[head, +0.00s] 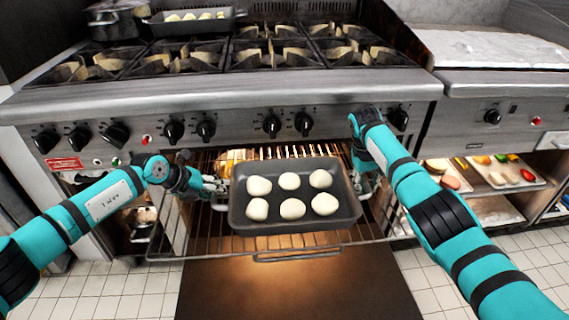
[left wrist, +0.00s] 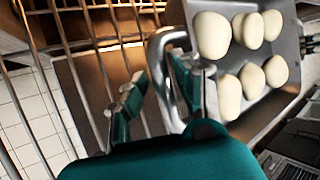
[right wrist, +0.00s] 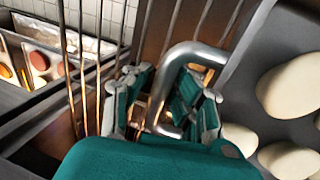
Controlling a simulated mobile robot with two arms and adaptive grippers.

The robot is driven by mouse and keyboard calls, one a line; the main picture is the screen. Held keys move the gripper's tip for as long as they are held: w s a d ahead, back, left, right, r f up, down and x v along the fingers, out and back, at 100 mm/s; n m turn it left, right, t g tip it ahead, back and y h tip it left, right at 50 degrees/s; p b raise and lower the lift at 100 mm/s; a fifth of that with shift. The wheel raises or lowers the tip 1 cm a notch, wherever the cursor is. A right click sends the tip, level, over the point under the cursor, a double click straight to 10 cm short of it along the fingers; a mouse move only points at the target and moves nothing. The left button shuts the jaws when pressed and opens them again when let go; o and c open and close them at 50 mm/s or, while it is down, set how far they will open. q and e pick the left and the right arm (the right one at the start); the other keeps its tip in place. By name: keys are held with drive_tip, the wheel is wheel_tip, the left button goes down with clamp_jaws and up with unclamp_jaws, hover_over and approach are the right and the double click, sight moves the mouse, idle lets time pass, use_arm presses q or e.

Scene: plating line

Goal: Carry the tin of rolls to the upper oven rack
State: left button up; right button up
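The tin of rolls (head: 295,228) is a dark grey rectangular pan with several pale dough rolls (head: 289,181) in two rows. In the head view it is over the front of the pulled-out upper oven rack (head: 190,222) and seems to rest on it. My left gripper (left wrist: 158,88) is open, its fingers on either side of the tin's left metal handle (left wrist: 154,55). My right gripper (right wrist: 165,98) is open, its fingers on either side of the right handle (right wrist: 195,50). In the head view the right fingers are mostly hidden behind my arm.
The lowered oven door (head: 290,290) lies below the rack. The stove front with knobs (head: 205,129) is above the opening. A pot (head: 115,22) and another tin with rolls (head: 195,27) stand on the stove. Trays of food (head: 500,172) sit on a shelf at the right.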

use_arm(q)
drive_tip(key=shift+d+r, duration=0.1)
drive_tip(key=shift+r, duration=0.05)
use_arm(e)
drive_tip(key=shift+o, duration=0.3)
drive_tip(key=shift+a, duration=0.1)
use_arm(q)
drive_tip(key=v, duration=1.2)
use_arm(e)
drive_tip(key=v, duration=1.2)
use_arm(q)
drive_tip(key=shift+s, duration=0.1)
use_arm(e)
drive_tip(key=shift+a, duration=0.1)
